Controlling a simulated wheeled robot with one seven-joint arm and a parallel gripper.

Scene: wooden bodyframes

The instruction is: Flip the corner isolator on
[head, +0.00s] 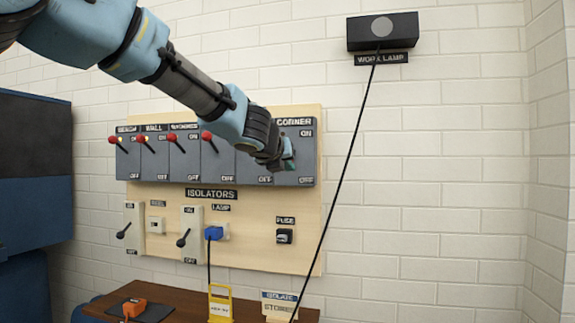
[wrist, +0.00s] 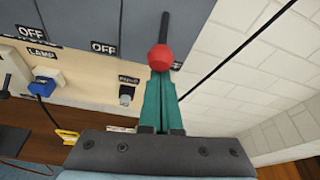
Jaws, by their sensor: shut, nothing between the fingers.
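The corner isolator (head: 305,150) is the rightmost dark grey box in the top row on the wooden board, with ON and OFF labels. Its lever is hidden behind my gripper in the head view. In the wrist view a red knob (wrist: 160,58) on a dark lever sits just beyond my fingertips, and the knob is lower in the picture than the lever's other end. My gripper (head: 288,157) is in front of the lower half of this box. Its teal fingers (wrist: 160,92) are shut and empty, with tips at the knob's underside; I cannot tell whether they touch.
Several other isolators with red knobs (head: 172,138) stand to the left, knobs high. Below are a blue plug (head: 214,233), a fuse (head: 284,236) and two dark switch levers. A black cable (head: 345,170) hangs from the work lamp (head: 382,31), right of the board.

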